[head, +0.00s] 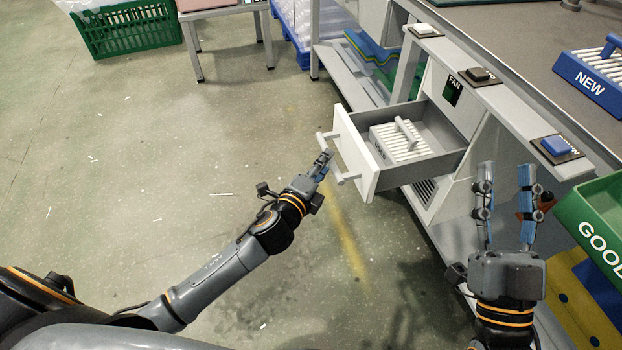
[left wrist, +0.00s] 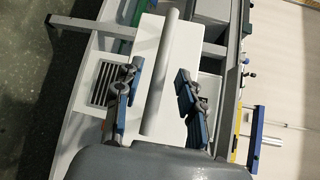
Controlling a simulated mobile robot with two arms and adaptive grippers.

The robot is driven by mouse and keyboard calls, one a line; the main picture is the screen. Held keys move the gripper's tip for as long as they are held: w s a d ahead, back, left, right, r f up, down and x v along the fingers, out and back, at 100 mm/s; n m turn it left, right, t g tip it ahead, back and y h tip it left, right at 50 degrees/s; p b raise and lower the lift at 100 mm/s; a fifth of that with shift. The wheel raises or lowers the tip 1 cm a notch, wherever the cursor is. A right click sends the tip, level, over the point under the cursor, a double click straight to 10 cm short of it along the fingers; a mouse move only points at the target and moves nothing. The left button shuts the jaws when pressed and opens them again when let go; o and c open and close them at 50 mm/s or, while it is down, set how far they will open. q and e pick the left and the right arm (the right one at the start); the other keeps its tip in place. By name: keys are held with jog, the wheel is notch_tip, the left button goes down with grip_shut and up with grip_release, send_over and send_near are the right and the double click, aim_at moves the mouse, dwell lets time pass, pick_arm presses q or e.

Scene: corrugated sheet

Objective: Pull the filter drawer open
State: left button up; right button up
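The filter drawer (head: 355,150) stands pulled out from the grey cabinet, its white front facing left. A white ribbed filter (head: 385,142) with a bar handle lies inside it. My left gripper (head: 320,165) is at the drawer's handle (head: 346,179). In the left wrist view the handle (left wrist: 161,80) runs between my left gripper's (left wrist: 157,100) blue-padded fingers, with a gap on each side, so the fingers look open around it. Part of the handle is hidden by the gripper in the head view. My right gripper (head: 506,185) is open and empty, right of the drawer.
A bench ledge above the drawer carries a black button (head: 480,74) and a blue button (head: 556,145). A blue NEW tray (head: 590,85) sits on the bench; a green GOOD bin (head: 595,225) is at right. The floor left of the drawer is clear.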

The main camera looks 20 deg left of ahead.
pick_arm(q)
jog(key=s+a+r, duration=0.1)
jog(key=s, duration=0.7)
jog(key=shift+r, duration=0.15)
